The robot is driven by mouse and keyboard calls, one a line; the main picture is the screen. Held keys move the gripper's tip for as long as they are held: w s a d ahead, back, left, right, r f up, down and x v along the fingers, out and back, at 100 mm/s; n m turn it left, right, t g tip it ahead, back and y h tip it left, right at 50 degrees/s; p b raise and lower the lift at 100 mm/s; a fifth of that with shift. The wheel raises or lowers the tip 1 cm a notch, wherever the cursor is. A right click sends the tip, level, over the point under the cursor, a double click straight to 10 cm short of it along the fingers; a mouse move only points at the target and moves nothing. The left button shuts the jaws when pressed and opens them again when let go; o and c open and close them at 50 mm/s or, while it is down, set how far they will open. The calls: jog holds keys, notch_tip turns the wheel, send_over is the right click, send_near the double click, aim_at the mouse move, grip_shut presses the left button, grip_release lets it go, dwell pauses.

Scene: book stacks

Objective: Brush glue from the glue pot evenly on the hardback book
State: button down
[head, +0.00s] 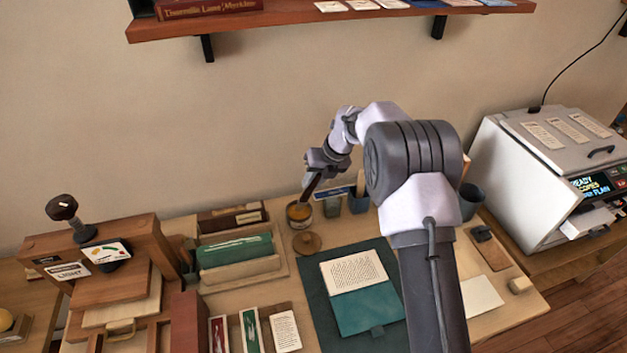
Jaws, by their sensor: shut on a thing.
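My gripper (315,176) is at the back of the table in the head view, pointing down and to the left. It is shut on what looks like a dark, slim brush (307,190), whose lower end is over or in the glue pot (299,218). The pot is a small round jar with amber contents. I cannot tell whether the brush touches the glue. The hardback book (370,312) has a teal cover and a printed page showing, and lies on a dark green mat (318,300) in front of the pot.
A round wooden lid (307,242) lies in front of the pot. Small cups (358,202) stand to its right. A white machine (545,180) is right; a shelf (330,16) hangs above.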

jog(key=shift+f, duration=0.6)
dwell(1.3)
notch_tip(320, 180, up, 7)
jog(key=p, duration=0.6)
jog(key=shift+r, duration=0.15)
dwell(0.4)
